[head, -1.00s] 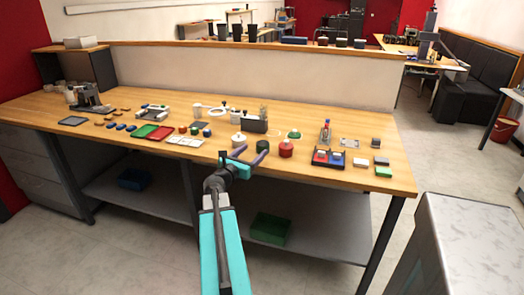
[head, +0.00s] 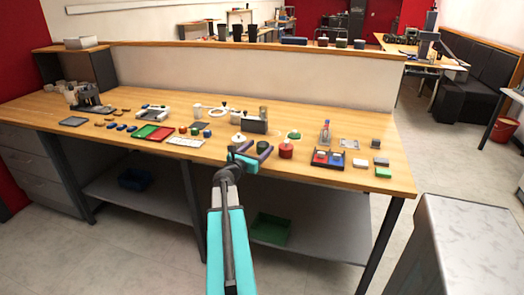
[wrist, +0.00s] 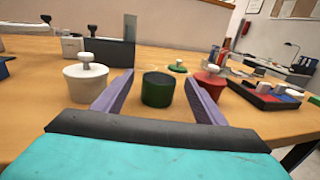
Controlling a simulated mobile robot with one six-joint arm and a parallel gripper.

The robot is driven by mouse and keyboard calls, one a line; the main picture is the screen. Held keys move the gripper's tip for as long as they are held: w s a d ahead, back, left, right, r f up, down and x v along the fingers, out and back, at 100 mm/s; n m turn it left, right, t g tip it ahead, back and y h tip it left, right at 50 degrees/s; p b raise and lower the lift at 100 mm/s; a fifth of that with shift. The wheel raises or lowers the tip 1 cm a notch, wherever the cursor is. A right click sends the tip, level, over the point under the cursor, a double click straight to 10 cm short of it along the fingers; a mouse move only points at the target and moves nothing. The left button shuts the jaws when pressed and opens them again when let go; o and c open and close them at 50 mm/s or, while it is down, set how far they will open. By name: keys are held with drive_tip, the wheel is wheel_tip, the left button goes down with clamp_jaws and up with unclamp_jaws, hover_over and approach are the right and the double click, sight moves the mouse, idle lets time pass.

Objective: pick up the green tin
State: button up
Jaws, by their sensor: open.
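The green tin (wrist: 158,89) is a short dark green cylinder, upright on the wooden table. In the wrist view it shows between the two purple fingers of my gripper (wrist: 155,92), with a gap on each side. In the head view the green tin (head: 263,147) lies just beyond my gripper (head: 252,155), partly behind a finger. My gripper is open and empty at the table's front part. I cannot tell whether the fingertips reach past the tin's sides.
A white knobbed pot (wrist: 88,82) stands left of the fingers and a red one (wrist: 210,86) close on the right. A dark holder (wrist: 110,52) and a green knobbed lid (wrist: 177,66) are behind. A tray of coloured blocks (wrist: 262,95) lies farther right.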

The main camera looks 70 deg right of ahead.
drive_tip(key=shift+s+d, duration=0.15)
drive_tip(key=shift+d, duration=0.55)
drive_tip(key=c, duration=1.2)
drive_tip(key=shift+r, duration=0.1)
